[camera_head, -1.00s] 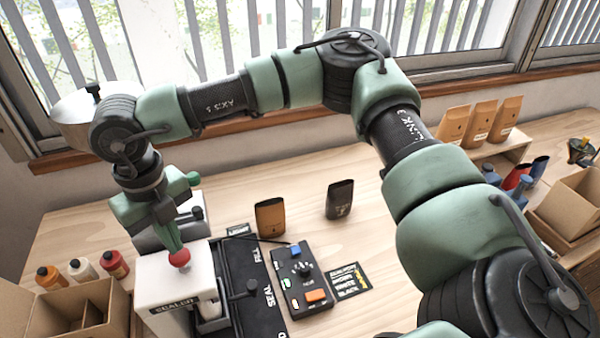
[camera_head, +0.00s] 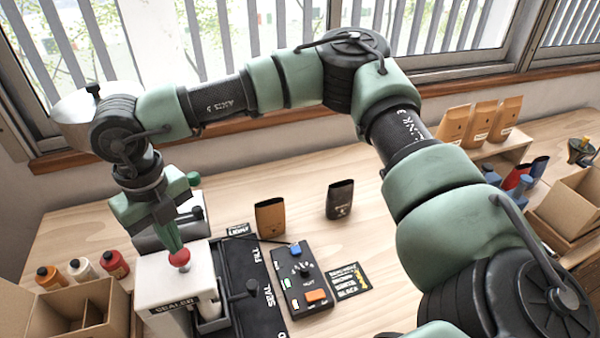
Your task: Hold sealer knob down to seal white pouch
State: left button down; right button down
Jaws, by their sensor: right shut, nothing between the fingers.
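The sealer (camera_head: 165,283) is a white box at the lower left with a dark label on its front. Its red knob (camera_head: 179,259) sits on top. My right gripper (camera_head: 174,246) points down with its green fingers shut, and the tips meet the top of the knob. Whether the knob is pressed in is hard to tell. My left gripper is out of view.
A black mat (camera_head: 247,262) marked FILL and SEAL lies beside the sealer. A control box (camera_head: 302,279), a brown pouch (camera_head: 270,218) and a black pouch (camera_head: 340,199) stand to the right. Several bottles (camera_head: 82,269) and an open carton (camera_head: 75,318) are at left.

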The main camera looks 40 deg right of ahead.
aim_at(179, 255)
jog(key=shift+f, duration=0.2)
dwell(0.6)
jog(key=shift+f+b, duration=1.65)
jog(key=shift+b, duration=0.15)
jog(key=shift+r, duration=0.1)
dwell(0.7)
jog(key=shift+r+p, duration=0.9)
jog(key=shift+r, duration=2.15)
jog(key=shift+f, duration=0.1)
